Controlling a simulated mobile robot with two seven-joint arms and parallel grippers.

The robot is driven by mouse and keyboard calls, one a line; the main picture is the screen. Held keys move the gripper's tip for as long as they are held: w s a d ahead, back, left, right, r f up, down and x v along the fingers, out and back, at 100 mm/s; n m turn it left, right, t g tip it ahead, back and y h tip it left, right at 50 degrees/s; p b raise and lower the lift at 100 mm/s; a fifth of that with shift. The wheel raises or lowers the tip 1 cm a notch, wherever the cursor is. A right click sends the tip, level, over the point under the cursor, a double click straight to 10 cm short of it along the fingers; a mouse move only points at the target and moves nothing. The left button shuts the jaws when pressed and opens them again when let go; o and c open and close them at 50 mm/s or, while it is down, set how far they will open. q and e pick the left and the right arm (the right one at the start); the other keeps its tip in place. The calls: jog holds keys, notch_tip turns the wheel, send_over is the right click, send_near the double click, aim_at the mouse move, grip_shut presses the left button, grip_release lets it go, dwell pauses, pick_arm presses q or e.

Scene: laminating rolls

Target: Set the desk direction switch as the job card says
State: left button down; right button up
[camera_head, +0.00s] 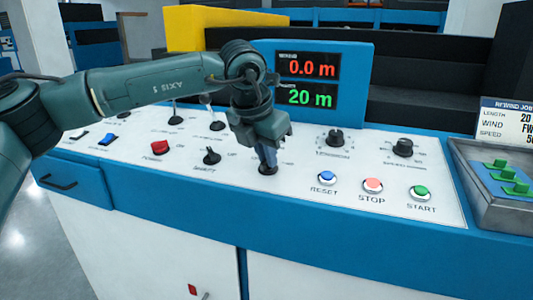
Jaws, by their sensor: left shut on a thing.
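My left gripper (265,148) points down at the white desk panel and is shut on a switch (267,169). Only the dark base of this switch shows below the fingers. Its handle and its label are hidden, so I cannot tell which way it is set. The job card (507,121) stands at the right edge, partly cut off. It reads "REWIND JOB", length 20, wind "FW" and a speed starting with 5. My right gripper is not in view.
The display (308,81) reads 0.0 m and 20 m. A grey tray (475,187) stands right.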

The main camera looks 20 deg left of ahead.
pick_arm(q)
jog(key=m, duration=0.2)
jog(key=shift+m+h+p, duration=0.3)
jog(key=shift+r+m, duration=0.1)
jog(key=shift+m, duration=0.7)
jog(key=shift+m+p, duration=0.35)
jog(key=shift+m, duration=0.05)
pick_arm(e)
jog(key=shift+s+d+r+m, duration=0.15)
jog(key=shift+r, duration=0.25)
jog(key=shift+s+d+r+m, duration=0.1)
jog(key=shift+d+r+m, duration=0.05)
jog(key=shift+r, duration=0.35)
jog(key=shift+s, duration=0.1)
pick_arm(q)
jog(key=c, duration=1.5)
grip_release()
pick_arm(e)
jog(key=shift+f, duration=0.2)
